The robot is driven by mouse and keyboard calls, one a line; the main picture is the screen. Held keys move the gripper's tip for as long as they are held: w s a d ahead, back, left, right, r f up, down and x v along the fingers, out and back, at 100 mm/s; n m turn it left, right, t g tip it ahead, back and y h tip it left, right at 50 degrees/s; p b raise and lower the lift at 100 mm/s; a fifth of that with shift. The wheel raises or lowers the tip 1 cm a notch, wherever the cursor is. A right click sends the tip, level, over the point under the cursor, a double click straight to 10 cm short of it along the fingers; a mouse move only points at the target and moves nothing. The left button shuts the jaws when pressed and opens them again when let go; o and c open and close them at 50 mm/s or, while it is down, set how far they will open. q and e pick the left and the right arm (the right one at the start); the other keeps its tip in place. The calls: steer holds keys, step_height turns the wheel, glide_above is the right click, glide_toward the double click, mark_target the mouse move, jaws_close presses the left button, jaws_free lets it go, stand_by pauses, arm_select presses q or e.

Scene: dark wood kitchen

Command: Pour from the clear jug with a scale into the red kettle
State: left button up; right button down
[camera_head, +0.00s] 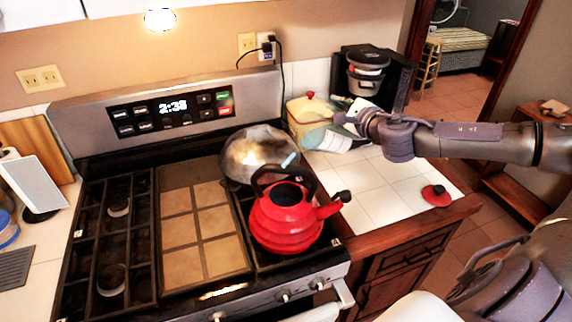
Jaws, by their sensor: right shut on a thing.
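The red kettle (284,222) stands upright on the right front of the stove, with its black handle above it and its spout toward the right. Its top opening looks dark and uncovered. A red lid with a black knob (436,196) lies on the white tiled counter. My right gripper (347,119) is above the back of the counter, right of and behind the kettle. It is shut on a pale, see-through vessel that looks like the clear jug (329,140), which appears tilted. Its scale and contents cannot be made out. My left gripper is not in view.
A shiny metal pan or bowl (256,152) sits behind the kettle. A yellow pot (305,110) with a red knob stands behind the jug. A black coffee machine (372,72) is at the counter's back right. The tiled counter front is mostly clear.

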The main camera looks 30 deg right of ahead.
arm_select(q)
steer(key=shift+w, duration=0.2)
arm_select(e)
steer(key=shift+a+r+n, duration=0.4)
steer(key=shift+r, duration=0.25)
stand_by(0.8)
